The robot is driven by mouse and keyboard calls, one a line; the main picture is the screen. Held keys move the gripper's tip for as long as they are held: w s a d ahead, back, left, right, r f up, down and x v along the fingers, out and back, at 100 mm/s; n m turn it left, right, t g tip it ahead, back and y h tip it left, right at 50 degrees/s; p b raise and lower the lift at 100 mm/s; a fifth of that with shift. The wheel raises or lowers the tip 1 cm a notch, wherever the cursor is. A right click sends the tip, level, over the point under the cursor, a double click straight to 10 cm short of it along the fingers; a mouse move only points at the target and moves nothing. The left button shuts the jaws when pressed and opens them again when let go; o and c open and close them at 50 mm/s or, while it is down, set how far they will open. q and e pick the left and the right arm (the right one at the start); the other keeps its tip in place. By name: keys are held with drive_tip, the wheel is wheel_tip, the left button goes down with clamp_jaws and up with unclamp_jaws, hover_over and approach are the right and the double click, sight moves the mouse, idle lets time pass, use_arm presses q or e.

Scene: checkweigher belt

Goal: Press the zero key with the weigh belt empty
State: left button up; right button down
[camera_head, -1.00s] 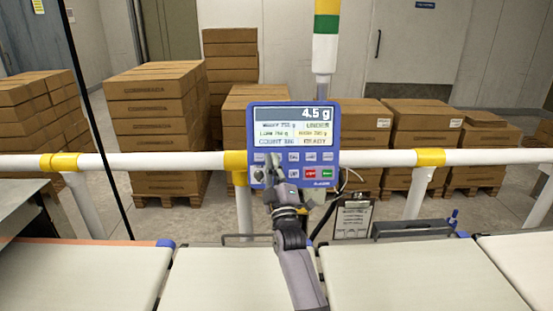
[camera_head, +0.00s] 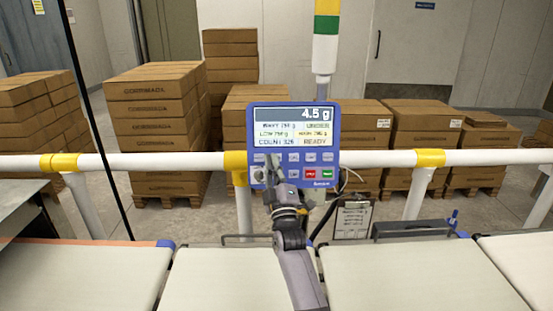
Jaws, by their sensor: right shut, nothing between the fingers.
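The blue control panel (camera_head: 327,140) is mounted at the white rail. Its display (camera_head: 293,127) reads 4.5 g, UNDER, COUNT 326 and READY. Below are rows of keys with a red key (camera_head: 310,174) and a green key (camera_head: 326,174). My right gripper (camera_head: 268,165) is shut and empty, in front of the panel's lower left keys, and hides some of them. I cannot tell whether it touches a key. The belt section (camera_head: 210,280) below the panel shows no item on its visible part; my arm covers its right side. My left gripper is not in view.
A white rail with yellow clamps (camera_head: 430,158) runs across behind the belts. More bare belt (camera_head: 410,280) lies at right and left. A signal tower (camera_head: 326,45) rises above the panel. Stacked cartons (camera_head: 155,120) stand behind.

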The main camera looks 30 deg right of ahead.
drive_tip(key=shift+w, duration=0.1)
drive_tip(key=shift+w+d+f, duration=0.15)
drive_tip(key=shift+w, duration=0.1)
drive_tip(key=shift+w+d+f+b, duration=0.1)
drive_tip(key=shift+w+d+b, duration=0.1)
drive_tip(key=shift+w+b, duration=0.25)
idle(0.5)
drive_tip(key=shift+s, duration=0.15)
drive_tip(key=shift+s+a+r+p, duration=0.25)
drive_tip(key=shift+s+a+p, duration=0.1)
drive_tip(key=shift+s+p, duration=0.4)
